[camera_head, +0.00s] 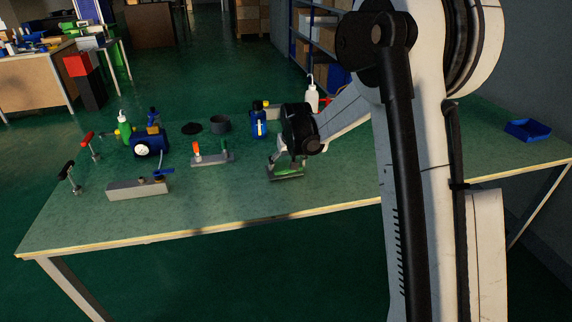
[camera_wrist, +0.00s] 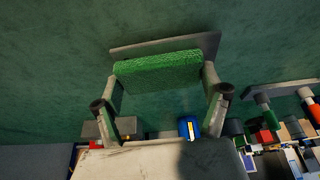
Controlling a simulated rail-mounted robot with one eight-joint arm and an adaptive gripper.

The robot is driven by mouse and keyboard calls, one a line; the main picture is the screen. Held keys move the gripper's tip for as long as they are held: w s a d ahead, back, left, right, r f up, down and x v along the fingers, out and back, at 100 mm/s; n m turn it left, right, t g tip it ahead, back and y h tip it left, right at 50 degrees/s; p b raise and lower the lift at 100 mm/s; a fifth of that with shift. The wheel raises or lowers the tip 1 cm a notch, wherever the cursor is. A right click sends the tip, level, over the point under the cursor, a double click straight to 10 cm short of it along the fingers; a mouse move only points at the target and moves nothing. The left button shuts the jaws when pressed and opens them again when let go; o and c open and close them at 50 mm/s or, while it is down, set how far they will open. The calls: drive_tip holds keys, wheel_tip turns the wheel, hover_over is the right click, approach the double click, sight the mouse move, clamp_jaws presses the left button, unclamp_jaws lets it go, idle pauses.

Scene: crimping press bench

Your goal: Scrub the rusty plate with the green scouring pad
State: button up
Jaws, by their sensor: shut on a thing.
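The green scouring pad (camera_wrist: 158,69) is a textured block gripped between the two fingers of my gripper (camera_wrist: 162,80), one at each end. In the head view, my gripper (camera_head: 287,160) is low over the bench, and the pad (camera_head: 290,168) shows as a green strip between its fingers. The plate (camera_head: 288,176) is a flat grey piece directly under the pad. In the wrist view, the plate (camera_wrist: 165,45) shows past the pad's far side and beyond its right end; the pad hides the rest. The pad looks on or just above the plate; contact is unclear. Rust cannot be made out.
Left of the plate on the bench (camera_head: 235,212) stand a rack with orange and green handles (camera_head: 212,158), a grey block with a blue lever (camera_head: 138,188) and a blue device with a dial (camera_head: 150,143). A blue bottle (camera_head: 258,124) is behind. The bench front is clear.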

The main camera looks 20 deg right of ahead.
drive_tip(key=shift+d+r, duration=0.3)
drive_tip(key=shift+r, duration=0.05)
drive_tip(key=shift+a+r+p, duration=0.15)
drive_tip(key=shift+r+p, duration=1.15)
drive_tip(key=shift+r, duration=0.75)
drive_tip(key=shift+a, duration=0.1)
